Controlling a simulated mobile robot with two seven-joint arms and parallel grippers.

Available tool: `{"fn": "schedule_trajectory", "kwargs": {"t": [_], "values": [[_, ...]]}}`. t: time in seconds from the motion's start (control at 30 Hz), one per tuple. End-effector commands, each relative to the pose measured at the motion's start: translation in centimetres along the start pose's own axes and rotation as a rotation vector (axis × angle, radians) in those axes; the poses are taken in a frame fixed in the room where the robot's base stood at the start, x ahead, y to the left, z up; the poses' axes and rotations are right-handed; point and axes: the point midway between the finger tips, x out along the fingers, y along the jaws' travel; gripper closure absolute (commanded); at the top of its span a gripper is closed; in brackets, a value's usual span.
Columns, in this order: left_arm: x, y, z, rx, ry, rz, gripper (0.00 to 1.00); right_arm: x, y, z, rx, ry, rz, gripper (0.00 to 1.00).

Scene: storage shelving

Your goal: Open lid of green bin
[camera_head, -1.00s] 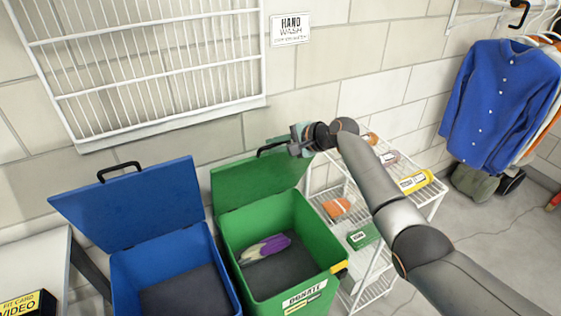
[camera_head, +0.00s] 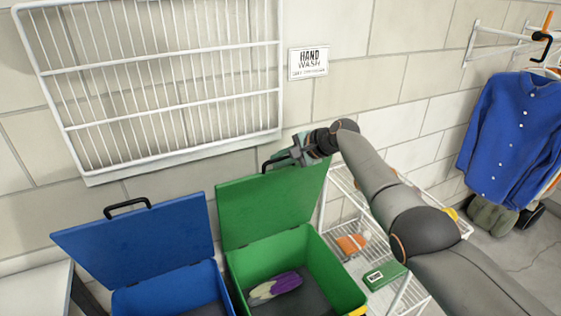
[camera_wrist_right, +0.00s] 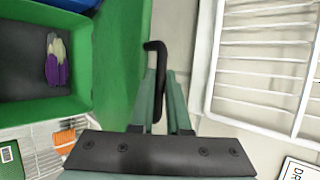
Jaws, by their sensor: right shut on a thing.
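The green bin (camera_head: 335,274) stands with its green lid (camera_head: 262,207) swung up and tilted back toward the wall. The lid's black handle (camera_head: 270,163) is at its top edge; it also shows in the right wrist view (camera_wrist_right: 155,48). My right gripper (camera_head: 287,157) is shut on this handle, and in the wrist view its greenish fingers (camera_wrist_right: 166,98) are on either side of the handle bar. Purple and pale gloves (camera_head: 275,287) lie inside the green bin. My left gripper is not in view.
A blue bin (camera_head: 170,288) with its lid (camera_head: 140,243) raised stands to the left. A white wire shelf (camera_head: 350,232) stands to the right of the green bin.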

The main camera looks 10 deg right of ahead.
Motion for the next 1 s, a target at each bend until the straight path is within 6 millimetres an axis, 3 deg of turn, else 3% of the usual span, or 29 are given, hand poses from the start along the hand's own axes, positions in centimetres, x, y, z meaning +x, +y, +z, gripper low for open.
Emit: {"fn": "schedule_trajectory", "kwargs": {"t": [0.5, 0.53, 0.77, 1.0], "values": [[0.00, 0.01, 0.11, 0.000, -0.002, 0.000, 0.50, 0.14, 0.22, -0.05, 0.003, 0.001, 0.009, 1.00], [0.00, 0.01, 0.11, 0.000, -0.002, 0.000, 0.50, 0.14, 0.23, -0.06, 0.003, 0.001, 0.009, 0.83], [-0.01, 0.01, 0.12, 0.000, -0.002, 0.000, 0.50, 0.13, 0.21, -0.06, 0.003, 0.001, 0.009, 0.57], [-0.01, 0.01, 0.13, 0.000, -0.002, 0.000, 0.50, 0.19, 0.37, -0.08, 0.004, 0.001, 0.012, 0.55]]}}
